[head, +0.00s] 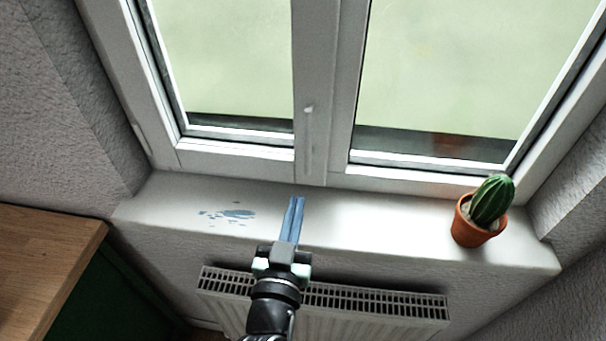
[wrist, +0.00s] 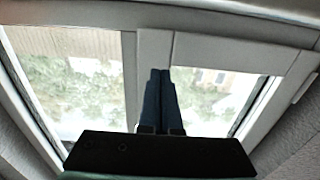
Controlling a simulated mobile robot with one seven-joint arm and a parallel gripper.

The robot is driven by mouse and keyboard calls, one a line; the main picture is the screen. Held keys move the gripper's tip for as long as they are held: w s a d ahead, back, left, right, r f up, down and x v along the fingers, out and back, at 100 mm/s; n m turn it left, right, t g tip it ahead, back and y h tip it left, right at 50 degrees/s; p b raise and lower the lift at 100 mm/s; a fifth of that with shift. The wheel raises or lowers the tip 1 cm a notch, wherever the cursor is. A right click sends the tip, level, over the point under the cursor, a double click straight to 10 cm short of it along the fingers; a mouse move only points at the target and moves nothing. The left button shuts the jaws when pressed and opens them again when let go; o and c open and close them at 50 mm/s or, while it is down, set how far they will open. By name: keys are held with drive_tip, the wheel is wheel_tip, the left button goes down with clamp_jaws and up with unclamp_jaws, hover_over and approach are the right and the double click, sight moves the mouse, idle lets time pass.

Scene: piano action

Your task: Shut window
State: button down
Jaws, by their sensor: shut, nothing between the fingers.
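The white window has two glazed sashes, a left sash (head: 235,148) and a right sash (head: 420,172), meeting at a centre post. A small pale handle or fitting (head: 309,108) sits on that post. Both sashes look in or close to the frame; I cannot tell whether either stands slightly ajar. My gripper (head: 297,200) is shut and empty, its blue fingers together, over the sill and below the centre post. In the wrist view my gripper (wrist: 160,72) points at the window's middle joint (wrist: 153,50); contact cannot be told.
A potted cactus (head: 480,218) stands at the right end of the white sill (head: 370,222). Blue-grey stains mark the sill's left part. A radiator (head: 375,302) is below the sill. A wooden top (head: 40,255) is at lower left. The sill between stains and cactus is clear.

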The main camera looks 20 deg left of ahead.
drive_tip(key=p+x, duration=0.1)
drive_tip(key=x, duration=0.5)
drive_tip(key=shift+w, duration=0.4)
